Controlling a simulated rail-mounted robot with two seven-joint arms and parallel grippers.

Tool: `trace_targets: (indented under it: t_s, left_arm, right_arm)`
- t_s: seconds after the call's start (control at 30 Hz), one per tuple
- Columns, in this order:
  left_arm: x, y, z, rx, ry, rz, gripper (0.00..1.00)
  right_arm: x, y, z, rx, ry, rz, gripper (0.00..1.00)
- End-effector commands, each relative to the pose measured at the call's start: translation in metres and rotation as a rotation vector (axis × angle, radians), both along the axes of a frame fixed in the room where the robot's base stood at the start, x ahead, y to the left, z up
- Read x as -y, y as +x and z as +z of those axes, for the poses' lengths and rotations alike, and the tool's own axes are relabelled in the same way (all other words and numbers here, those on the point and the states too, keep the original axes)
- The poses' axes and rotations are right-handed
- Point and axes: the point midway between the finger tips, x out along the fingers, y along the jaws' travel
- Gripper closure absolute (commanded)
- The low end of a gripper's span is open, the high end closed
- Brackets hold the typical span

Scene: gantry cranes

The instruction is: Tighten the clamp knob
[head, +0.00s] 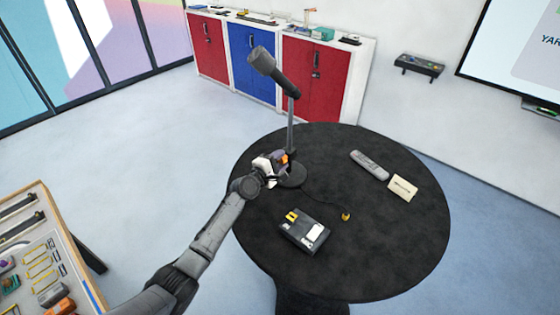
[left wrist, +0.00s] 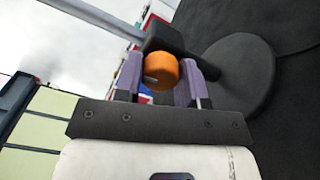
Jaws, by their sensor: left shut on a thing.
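The orange clamp knob (left wrist: 162,70) sits on a dark clamp block (left wrist: 163,38) on the pole of a desk microphone. In the head view the knob (head: 285,159) is a small orange spot low on the pole (head: 290,125), above the round base (head: 292,176). My left gripper (left wrist: 160,82) has its two purple fingers on either side of the knob, shut on it. In the head view the left gripper (head: 276,163) reaches the pole from the left. The microphone head (head: 262,60) tilts up to the left. My right gripper is not in view.
The round black table (head: 400,245) also holds a dark box with a white panel (head: 305,232), a grey remote (head: 369,165), a cream card (head: 403,187) and a cable with a yellow end (head: 346,216). A tool bench (head: 45,205) stands at the left.

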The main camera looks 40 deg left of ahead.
Motion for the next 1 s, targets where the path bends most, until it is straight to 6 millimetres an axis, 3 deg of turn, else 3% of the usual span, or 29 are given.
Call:
trace_targets:
  t_s: [0.17, 0.2, 0.43, 0.77, 1.0]
  left_arm:
    - [0.0, 0.0, 0.0, 0.0, 0.0, 0.0, 0.87]
    - [0.0, 0.0, 0.0, 0.0, 0.0, 0.0, 0.6]
    - [0.0, 0.0, 0.0, 0.0, -0.001, 0.0, 0.38]
    - [0.0, -0.004, 0.0, 0.0, -0.001, 0.0, 0.37]
    - [-0.001, -0.038, -0.001, -0.001, 0.0, 0.0, 0.37]
  right_arm:
    - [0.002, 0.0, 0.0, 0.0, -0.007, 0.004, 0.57]
    - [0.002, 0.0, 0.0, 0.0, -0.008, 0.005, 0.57]
    - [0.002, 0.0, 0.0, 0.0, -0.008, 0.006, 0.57]
    - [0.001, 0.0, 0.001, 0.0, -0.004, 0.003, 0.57]
    - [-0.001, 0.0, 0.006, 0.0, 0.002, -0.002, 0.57]
